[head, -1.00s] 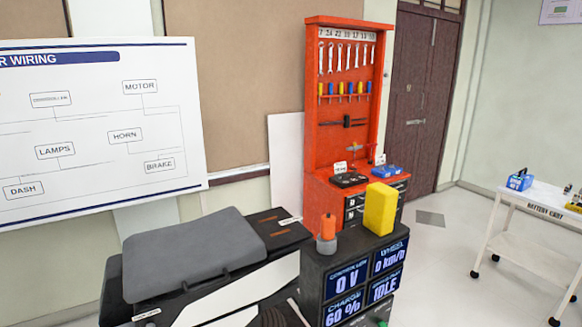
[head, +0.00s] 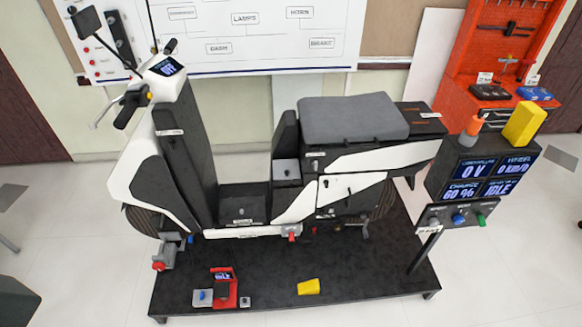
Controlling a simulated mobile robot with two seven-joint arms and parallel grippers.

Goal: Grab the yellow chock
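A small yellow wedge-shaped chock (head: 308,287) lies on the black platform (head: 370,277), near its front edge and right of the red device. A larger yellow block (head: 524,123) stands on top of the black display box at the right. Neither of my grippers shows in the head view.
A white and black scooter (head: 240,195) stands on the platform behind the chock. A red device (head: 224,288) sits to the chock's left. A button panel (head: 457,217) on a post rises at the platform's right. The platform around the chock is clear.

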